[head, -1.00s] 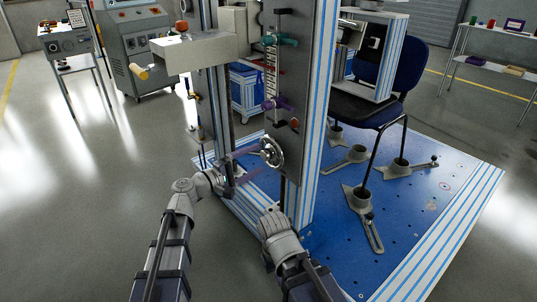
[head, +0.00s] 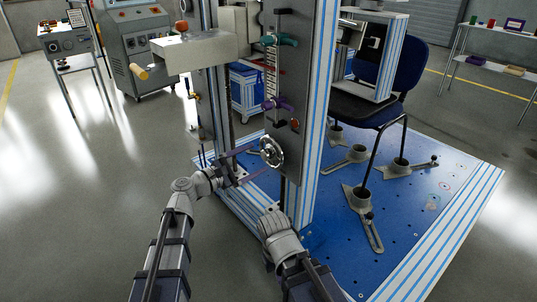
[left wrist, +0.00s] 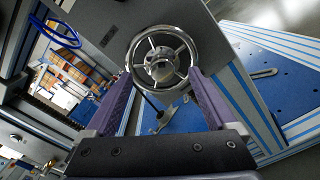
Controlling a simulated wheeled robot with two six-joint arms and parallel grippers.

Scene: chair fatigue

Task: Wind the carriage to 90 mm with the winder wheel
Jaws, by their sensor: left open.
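The silver spoked winder wheel (head: 271,152) is on the dark front plate of the tall column. It also shows in the left wrist view (left wrist: 162,59). My left gripper (head: 257,160) reaches it from the left and is open. In the left wrist view its two purple fingers (left wrist: 161,76) are spread at the left and right sides of the rim; contact cannot be told. A pale scale strip (head: 270,75) runs up the plate between a teal knob (head: 284,40) and a purple knob (head: 277,103); its marks are too small to read. My right gripper is not visible.
A red button (head: 295,124) is above the wheel. A blue chair (head: 405,70) stands on the blue base plate (head: 425,215). Grey floor is free at left.

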